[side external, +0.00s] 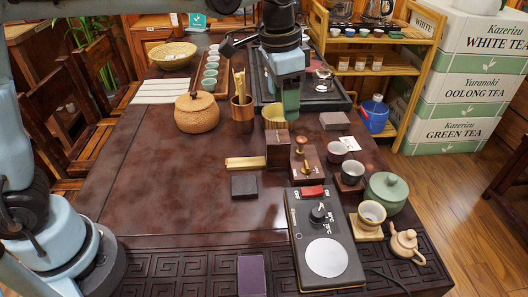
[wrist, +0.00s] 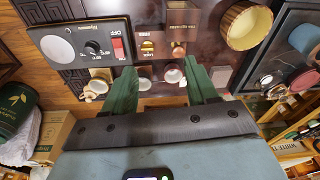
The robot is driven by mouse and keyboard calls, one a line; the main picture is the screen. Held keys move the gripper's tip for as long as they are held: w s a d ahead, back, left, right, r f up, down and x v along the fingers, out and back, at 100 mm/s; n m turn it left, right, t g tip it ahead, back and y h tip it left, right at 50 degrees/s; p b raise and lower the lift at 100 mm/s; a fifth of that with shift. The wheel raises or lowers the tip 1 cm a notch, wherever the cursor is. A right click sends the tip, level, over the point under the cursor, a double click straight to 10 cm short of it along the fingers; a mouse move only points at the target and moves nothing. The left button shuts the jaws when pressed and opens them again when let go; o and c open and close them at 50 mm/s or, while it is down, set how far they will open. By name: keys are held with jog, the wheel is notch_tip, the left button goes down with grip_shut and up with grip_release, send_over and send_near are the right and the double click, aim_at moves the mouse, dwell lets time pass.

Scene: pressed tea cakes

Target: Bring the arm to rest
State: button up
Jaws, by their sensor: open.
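My gripper (side external: 287,108) hangs over the far right part of the dark wooden table (side external: 150,190), in front of the black tea tray. In the wrist view its two green fingers stand well apart (wrist: 163,82), with nothing held between them. Small cups (wrist: 172,73) lie beyond the fingertips in that view. In the side view the fingers overlap a yellowish round vessel (side external: 274,118); I cannot tell the height between them.
A brown box (side external: 277,148), brass-fitted block (side external: 306,172), dark slab (side external: 244,187) and black heater with a red switch (side external: 325,230) stand nearer. Cups and a green pot (side external: 386,192) line the right edge. The left tabletop is clear.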

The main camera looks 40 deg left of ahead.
jog(key=s+a+f+n+t, duration=0.2)
jog(key=s+a+n, duration=0.1)
jog(key=s+a, duration=0.3)
jog(key=s+a+f+n+t, duration=0.3)
jog(key=s+a, duration=0.3)
jog(key=s, duration=0.2)
jog(key=shift+a+n+t, duration=0.2)
jog(key=shift+n+t, duration=0.1)
jog(key=shift+n, duration=0.2)
jog(key=shift+r, duration=0.1)
